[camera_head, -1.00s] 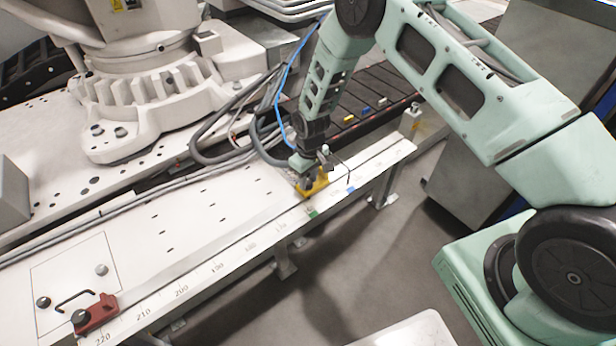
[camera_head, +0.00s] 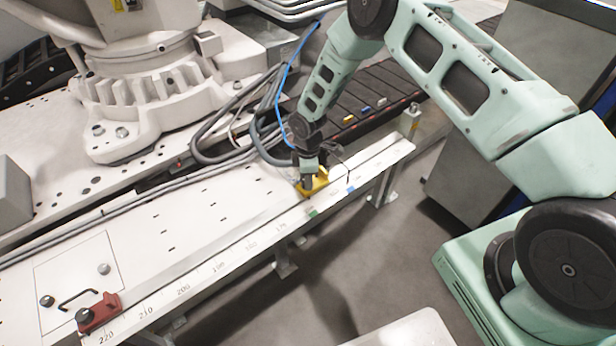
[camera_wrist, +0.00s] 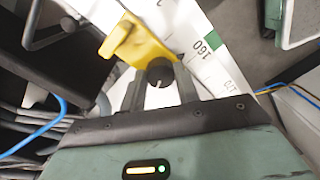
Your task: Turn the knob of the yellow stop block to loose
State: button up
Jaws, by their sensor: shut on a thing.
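The yellow stop block (camera_head: 317,184) sits on the white rail with the printed scale, at the far right part of the bench. It also shows in the wrist view (camera_wrist: 139,44), near the 160 mark. Its black round knob (camera_wrist: 160,71) has a white line on it. My gripper (camera_head: 307,182) is over the block, pointing down. In the wrist view my gripper's two fingers (camera_wrist: 160,88) stand on either side of the knob and are shut on it. In the head view my gripper hides the knob.
A green mark (camera_head: 313,212) and a blue mark (camera_head: 350,189) lie on the rail's edge. A red stop block (camera_head: 99,313) sits at the near left end. Grey cables and hoses (camera_head: 215,150) run behind the rail. A large white robot base (camera_head: 150,100) stands at the back left.

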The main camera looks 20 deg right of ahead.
jog(key=shift+n, duration=0.6)
jog(key=o, duration=1)
jog(key=shift+c, duration=0.2)
notch_tip(320, 180, up, 17)
jog(key=p, duration=0.2)
jog(key=shift+w+r+p, duration=0.2)
jog(key=shift+w+p, duration=0.15)
jog(key=shift+w, duration=0.05)
jog(key=shift+r, duration=0.1)
